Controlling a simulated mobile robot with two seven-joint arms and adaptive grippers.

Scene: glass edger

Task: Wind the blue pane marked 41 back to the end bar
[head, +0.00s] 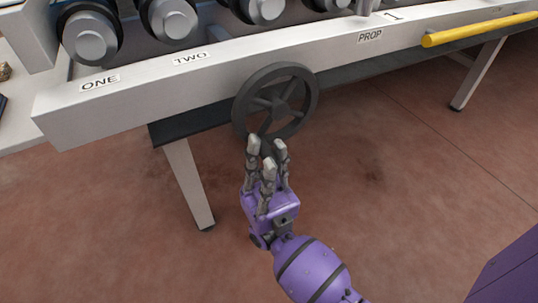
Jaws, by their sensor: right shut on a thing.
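A dark grey handwheel (275,103) with spokes stands on the front of the pale machine rail (215,72), near the middle of the head view. My purple right gripper (267,152) reaches up from below to the bottom of the wheel. Its grey fingers are shut on the wheel's lower part, and they hide the exact place of the grip. The blue pane marked 41 is not in view. I cannot make out an end bar for certain. My left gripper is not in view.
Several round motors (170,18) line the back of the rail. A yellow bar (480,29) sticks out at the right. Table legs (188,185) flank open red-brown floor (400,190).

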